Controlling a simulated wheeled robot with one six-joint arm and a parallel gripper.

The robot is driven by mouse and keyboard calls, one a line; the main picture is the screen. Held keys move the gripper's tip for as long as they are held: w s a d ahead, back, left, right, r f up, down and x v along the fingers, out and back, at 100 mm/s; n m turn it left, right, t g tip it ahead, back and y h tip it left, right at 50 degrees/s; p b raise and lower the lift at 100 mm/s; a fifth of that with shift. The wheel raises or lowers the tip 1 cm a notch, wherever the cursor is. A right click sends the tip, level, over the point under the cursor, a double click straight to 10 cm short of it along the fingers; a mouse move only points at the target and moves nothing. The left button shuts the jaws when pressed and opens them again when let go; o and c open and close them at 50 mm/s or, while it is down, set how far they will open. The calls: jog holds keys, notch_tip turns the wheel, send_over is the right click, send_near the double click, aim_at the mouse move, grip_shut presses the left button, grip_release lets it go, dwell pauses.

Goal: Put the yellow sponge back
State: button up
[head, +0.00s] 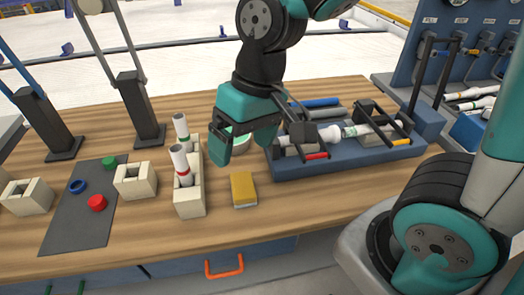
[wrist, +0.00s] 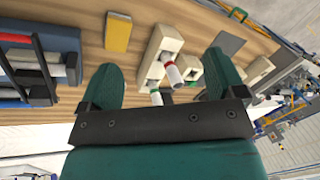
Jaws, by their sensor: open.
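The yellow sponge (head: 243,188) lies flat on the wooden table, just right of a cream two-slot block and left of the blue rack. It also shows in the wrist view (wrist: 118,32), near the top and left of centre. My gripper (head: 244,147) is open and empty, above the table behind the sponge in the head view. In the wrist view its two teal fingers (wrist: 165,84) are spread wide, with the sponge beyond the left finger.
The cream block (head: 188,202) holds two upright white tubes, one red-banded (head: 181,163) and one green-banded (head: 182,131). The blue rack (head: 345,160) carries pipes and tools. Bare table lies in front of the rack.

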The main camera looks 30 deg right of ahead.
jog(key=s+r+n+y, duration=0.1)
jog(key=s+r+n, duration=0.3)
jog(key=s, duration=0.3)
jog(key=shift+s+a, duration=0.4)
